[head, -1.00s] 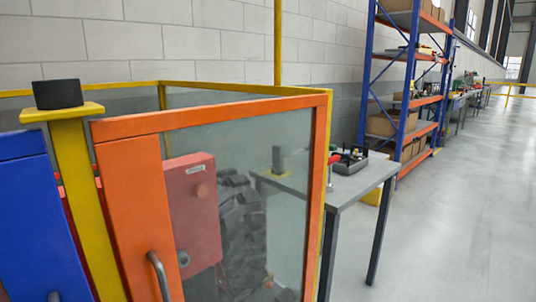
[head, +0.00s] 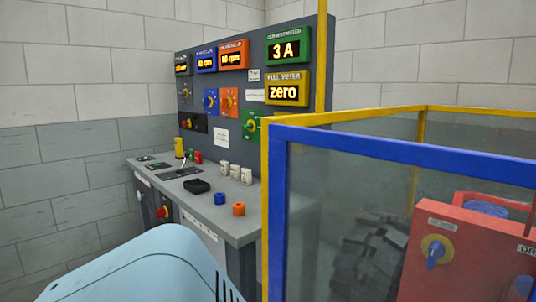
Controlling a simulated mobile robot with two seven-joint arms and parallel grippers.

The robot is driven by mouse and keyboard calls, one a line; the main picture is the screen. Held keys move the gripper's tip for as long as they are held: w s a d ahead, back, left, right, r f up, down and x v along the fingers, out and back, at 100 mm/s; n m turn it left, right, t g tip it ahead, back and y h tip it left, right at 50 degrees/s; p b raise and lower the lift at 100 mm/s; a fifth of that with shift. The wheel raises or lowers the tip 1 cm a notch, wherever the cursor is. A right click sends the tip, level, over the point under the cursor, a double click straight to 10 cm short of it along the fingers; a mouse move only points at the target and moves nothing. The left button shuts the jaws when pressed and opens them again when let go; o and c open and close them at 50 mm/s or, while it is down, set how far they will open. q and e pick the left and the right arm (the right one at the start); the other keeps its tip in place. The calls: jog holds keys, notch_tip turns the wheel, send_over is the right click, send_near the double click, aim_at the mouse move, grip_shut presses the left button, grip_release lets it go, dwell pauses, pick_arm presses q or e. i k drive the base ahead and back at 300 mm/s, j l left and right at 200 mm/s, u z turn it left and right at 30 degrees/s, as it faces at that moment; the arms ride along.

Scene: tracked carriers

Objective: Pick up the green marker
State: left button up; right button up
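I cannot make out a green marker for certain. A small green item (head: 188,156) stands on the grey control desk (head: 235,222), between a yellow upright item (head: 179,148) and a small red item (head: 198,157). It is too small to tell what it is. Neither of my grippers is in view.
A dark panel (head: 228,108) with several displays and knobs rises behind the desk. A black tray (head: 196,186), a blue ring (head: 220,198) and an orange ring (head: 239,209) sit on the desk. A blue-and-yellow framed glass enclosure (head: 340,145) blocks the right side.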

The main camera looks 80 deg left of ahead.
aim_at(191, 152)
jog(key=u, duration=3.05)
